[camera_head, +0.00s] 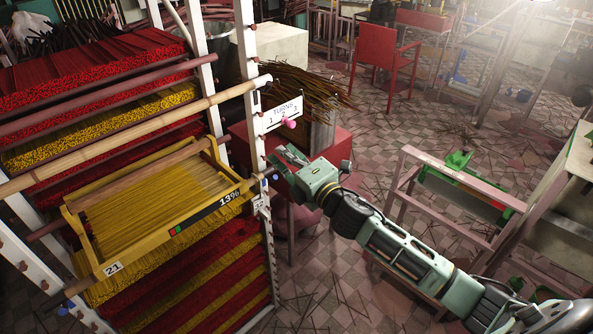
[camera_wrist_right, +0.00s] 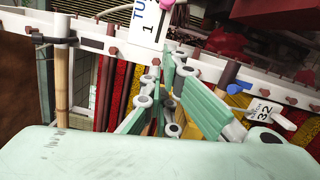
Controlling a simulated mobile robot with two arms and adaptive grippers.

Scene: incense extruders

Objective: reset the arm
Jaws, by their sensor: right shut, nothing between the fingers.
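My right arm comes in from the lower right in the head view. Its pale green gripper (camera_head: 279,167) is beside the white front post of the rack (camera_head: 250,100), just right of the yellow tray (camera_head: 150,200). In the right wrist view the fingers (camera_wrist_right: 170,75) are together with nothing held between them. They point toward the rack's white post and the red and yellow bundles behind it. Whether the fingertips touch the post cannot be told. My left gripper is not in view.
A "TURNS" sign (camera_head: 283,113) with a pink peg (camera_head: 289,123) is fixed above the gripper. Wooden poles (camera_head: 130,138) cross the rack. A pink-framed stand (camera_head: 450,170) is right of my arm. Tiled floor with scattered sticks lies behind. A red chair (camera_head: 378,52) stands farther back.

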